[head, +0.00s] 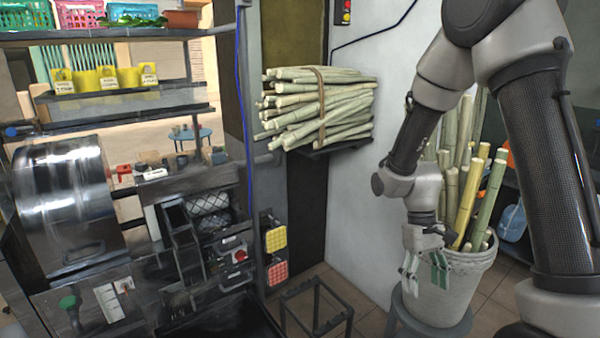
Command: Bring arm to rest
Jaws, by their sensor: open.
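My arm (405,150) comes in from the upper right and bends downward. My gripper (424,270) hangs at its end, pointing down, with its fingers apart and nothing between them. It is in front of a whitish bucket (455,290) that holds several upright sugarcane stalks (468,195). I cannot tell whether the fingers touch the bucket.
A sugarcane press with a shiny metal drum (65,195) fills the left side. A tied cane bundle (318,105) rests on a wall shelf. A dark stool frame (315,305) stands on the floor. The bucket sits on a grey stool (400,318).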

